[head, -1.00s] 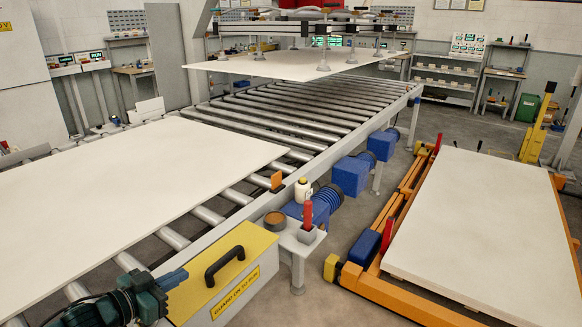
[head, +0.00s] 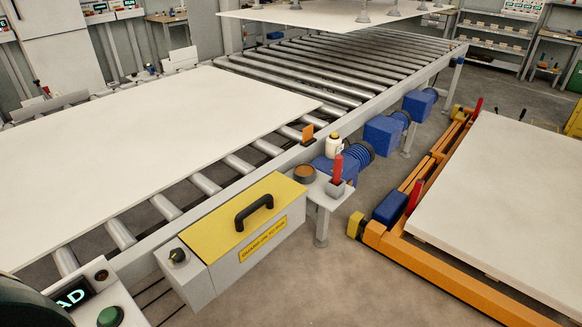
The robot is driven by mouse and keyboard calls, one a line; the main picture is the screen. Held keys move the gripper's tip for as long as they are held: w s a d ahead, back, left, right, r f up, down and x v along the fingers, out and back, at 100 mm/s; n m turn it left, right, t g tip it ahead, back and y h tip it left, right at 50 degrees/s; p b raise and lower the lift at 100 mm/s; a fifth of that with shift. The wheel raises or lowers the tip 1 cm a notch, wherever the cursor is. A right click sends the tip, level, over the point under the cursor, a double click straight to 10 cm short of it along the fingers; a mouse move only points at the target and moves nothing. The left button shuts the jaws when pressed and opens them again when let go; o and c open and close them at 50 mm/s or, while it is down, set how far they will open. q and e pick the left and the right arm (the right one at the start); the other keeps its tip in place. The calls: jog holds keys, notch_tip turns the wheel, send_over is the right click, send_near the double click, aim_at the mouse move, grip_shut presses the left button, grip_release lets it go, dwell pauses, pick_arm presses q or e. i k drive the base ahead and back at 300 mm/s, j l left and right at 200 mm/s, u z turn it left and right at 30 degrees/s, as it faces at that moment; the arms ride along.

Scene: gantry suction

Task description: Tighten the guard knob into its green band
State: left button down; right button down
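The guard knob (head: 178,256) is a small dark knob on the grey end box beside the guard (head: 215,216). The guard has a yellow top, a black handle (head: 253,211) and a yellow label on its grey front. A pale mark shows by the knob, but a green band and the knob's exact angle are too small to make out. Neither gripper is in view. A dark rounded shape fills the lower left corner, and I cannot tell what it is.
A control panel with a lit display (head: 73,298) and green button (head: 110,316) is at lower left. A white board (head: 150,150) lies on the rollers behind the guard. A small shelf (head: 322,188) holds a red-handled tool. An orange lift table (head: 420,262) stands right.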

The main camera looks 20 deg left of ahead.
aim_at(176, 256)
jog(key=k+j+u, duration=0.2)
jog(key=u, duration=0.15)
jog(key=k+j+u, duration=0.15)
jog(key=u, duration=0.25)
jog(key=j, duration=0.1)
